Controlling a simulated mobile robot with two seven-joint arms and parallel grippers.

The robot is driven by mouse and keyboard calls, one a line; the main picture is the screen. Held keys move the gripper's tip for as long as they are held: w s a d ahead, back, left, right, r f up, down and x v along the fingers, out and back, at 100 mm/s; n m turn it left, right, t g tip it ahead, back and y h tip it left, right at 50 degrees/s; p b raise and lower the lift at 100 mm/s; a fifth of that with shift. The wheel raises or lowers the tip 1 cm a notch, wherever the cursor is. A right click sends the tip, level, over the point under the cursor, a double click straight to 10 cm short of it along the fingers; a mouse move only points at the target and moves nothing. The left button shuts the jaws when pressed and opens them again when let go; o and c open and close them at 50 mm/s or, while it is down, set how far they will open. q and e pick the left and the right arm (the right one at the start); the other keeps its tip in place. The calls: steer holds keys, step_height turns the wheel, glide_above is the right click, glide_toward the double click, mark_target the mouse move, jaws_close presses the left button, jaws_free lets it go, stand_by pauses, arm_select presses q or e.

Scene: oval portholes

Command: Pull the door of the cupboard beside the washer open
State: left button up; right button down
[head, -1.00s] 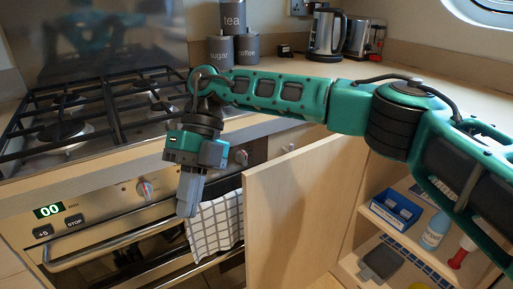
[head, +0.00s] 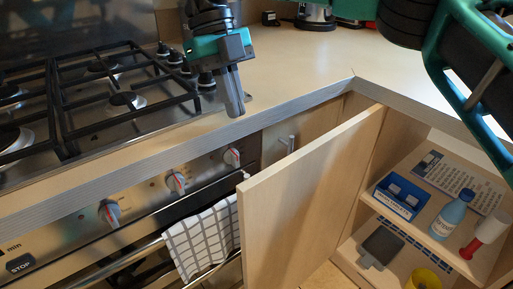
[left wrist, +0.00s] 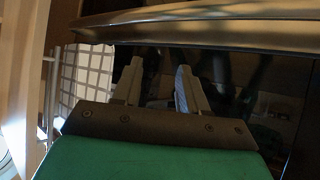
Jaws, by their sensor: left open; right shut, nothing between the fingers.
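The light wood cupboard door (head: 300,205) stands open, swung out to the left of the cupboard, with its lit shelves in view. The door's free edge is near the checked towel on the oven. My right gripper (head: 235,105) is shut and empty, above the front edge of the counter and apart from the door. My left gripper (left wrist: 158,85) shows only in the left wrist view. It is open and empty, facing a dark glossy front below a metal bar. No washer is recognisable.
An oven with a gas hob (head: 90,95) fills the left side. A checked towel (head: 203,240) hangs on its rail. Inside the cupboard are a blue box (head: 397,197), a blue bottle (head: 452,213) and a red-and-white item (head: 485,232). The counter (head: 310,65) is mostly bare.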

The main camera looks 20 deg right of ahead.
mark_target(242, 135)
steer(key=b+x, duration=0.1)
steer(key=x, duration=0.5)
steer(key=shift+f+b, duration=0.2)
steer(key=shift+b, duration=0.15)
arm_select(q)
steer(key=shift+w+d+f+h+b, duration=0.3)
steer(key=shift+w+d+f+b, duration=0.15)
steer(key=shift+d, duration=0.2)
arm_select(e)
steer(key=s, duration=0.1)
steer(key=s+d, duration=0.1)
steer(key=s, duration=0.2)
steer(key=shift+d+f, duration=0.1)
steer(key=shift+d, duration=0.25)
